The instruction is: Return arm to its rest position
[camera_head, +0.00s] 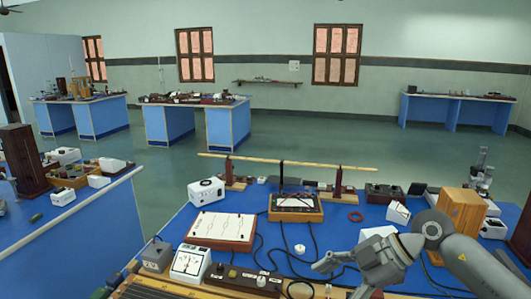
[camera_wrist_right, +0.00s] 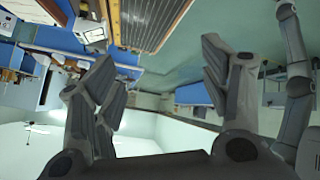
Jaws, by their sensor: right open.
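My right arm comes in from the right in the head view, above the front right of the blue bench (camera_head: 340,240). My right gripper (camera_head: 342,278) is at the lower edge of that view, in front of the bench's instruments. In the right wrist view the two fingers of this gripper (camera_wrist_right: 158,58) stand wide apart with nothing between them. That view is upside down, with the ceiling at the bottom. My left gripper is in neither view.
On the bench are a white-topped board (camera_head: 222,230), a wood-framed meter (camera_head: 296,207), a white box (camera_head: 206,191), a wooden box (camera_head: 462,210) near my right arm, and black cables. A long wooden rod (camera_head: 320,165) spans the back. Open floor (camera_head: 290,150) lies beyond.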

